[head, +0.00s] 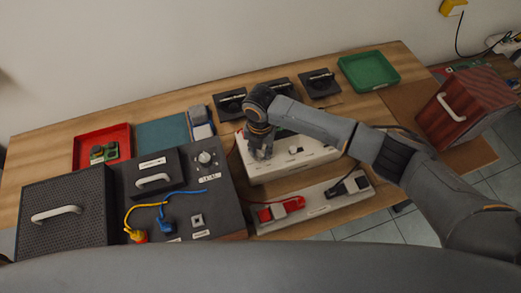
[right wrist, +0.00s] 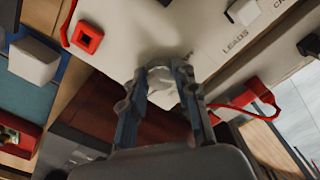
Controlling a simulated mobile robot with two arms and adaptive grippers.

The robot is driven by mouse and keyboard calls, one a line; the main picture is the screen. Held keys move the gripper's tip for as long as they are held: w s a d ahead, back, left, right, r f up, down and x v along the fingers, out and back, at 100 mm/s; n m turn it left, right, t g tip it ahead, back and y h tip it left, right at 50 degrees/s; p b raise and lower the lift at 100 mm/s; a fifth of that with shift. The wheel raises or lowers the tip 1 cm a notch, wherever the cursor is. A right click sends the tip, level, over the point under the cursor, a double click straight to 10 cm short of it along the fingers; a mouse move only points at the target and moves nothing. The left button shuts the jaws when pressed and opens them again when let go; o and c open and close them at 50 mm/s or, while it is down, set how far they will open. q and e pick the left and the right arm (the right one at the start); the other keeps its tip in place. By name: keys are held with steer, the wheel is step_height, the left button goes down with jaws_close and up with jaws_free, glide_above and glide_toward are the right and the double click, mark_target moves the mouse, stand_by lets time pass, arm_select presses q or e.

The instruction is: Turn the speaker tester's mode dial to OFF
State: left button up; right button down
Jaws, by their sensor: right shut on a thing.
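The white speaker tester (head: 318,153) stands right of the middle of the table, and its pale top fills the upper part of the right wrist view (right wrist: 215,25). My right gripper (head: 261,152) reaches down onto its left part. In the right wrist view the two fingers (right wrist: 162,75) are shut on a pale round knob, the mode dial (right wrist: 161,83). The fingers touch it from both sides. In the head view my gripper hides the dial. Its pointer and the OFF mark cannot be made out. My left gripper is not in view.
A dark panel (head: 222,210) with a knob and blue and yellow leads is left of the tester. A white holder (head: 320,200) with red and black clips lies in front. A red tray (head: 88,140), a green tray (head: 375,68) and a wooden box (head: 452,125) stand around.

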mark_target(260, 153)
steer(key=n+b, duration=0.1)
steer(key=n, duration=0.3)
steer(key=shift+f+n, duration=0.1)
steer(key=shift+n, duration=0.2)
steer(key=shift+n+b, duration=0.55)
steer(key=shift+n, duration=0.95)
steer(key=shift+s, duration=0.1)
steer(key=c, duration=1)
jaws_free()
steer(key=shift+r, duration=0.35)
step_height(260, 153, up, 12)
steer(key=shift+f, duration=0.25)
